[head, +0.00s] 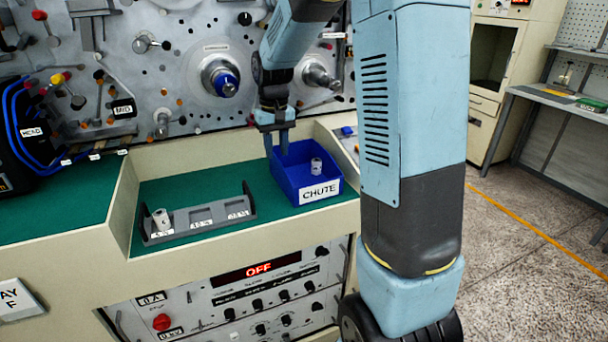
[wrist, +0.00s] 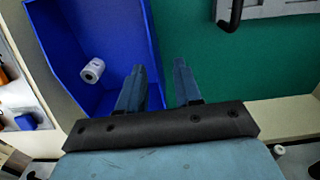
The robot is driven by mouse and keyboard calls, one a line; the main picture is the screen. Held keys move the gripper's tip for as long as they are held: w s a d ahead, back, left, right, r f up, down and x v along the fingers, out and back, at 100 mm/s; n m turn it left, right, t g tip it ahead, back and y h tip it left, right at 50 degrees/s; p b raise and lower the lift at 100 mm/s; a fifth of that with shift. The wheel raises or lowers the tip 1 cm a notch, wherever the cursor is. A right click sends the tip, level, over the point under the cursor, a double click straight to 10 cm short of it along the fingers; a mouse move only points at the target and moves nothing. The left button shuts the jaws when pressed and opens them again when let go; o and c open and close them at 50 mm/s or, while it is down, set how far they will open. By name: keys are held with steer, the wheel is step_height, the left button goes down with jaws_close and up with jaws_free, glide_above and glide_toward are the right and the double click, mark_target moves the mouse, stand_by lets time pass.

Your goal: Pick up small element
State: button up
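One small white cylindrical element (head: 316,166) is in the blue bin labelled CHUTE (head: 322,191). In the wrist view the element (wrist: 92,70) lies inside the bin (wrist: 62,25), left of my fingers. Another small white element (head: 162,219) stands at the left end of the grey rack (head: 200,218). My gripper (head: 277,148) points down over the bin's back left corner. In the wrist view its two fingers (wrist: 160,85) are apart with nothing between them.
The rack and bin sit on a green recessed shelf (head: 190,186) with raised cream edges. Behind it stands a metal panel (head: 170,85) with spindles and knobs. A control panel reading OFF (head: 258,271) is below. Green surface is free between rack and bin.

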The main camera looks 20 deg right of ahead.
glide_above(281, 186)
steer(key=w, duration=0.1)
steer(key=shift+d+f, duration=0.1)
steer(key=shift+f, duration=2.9)
steer(key=shift+c, duration=0.2)
jaws_close()
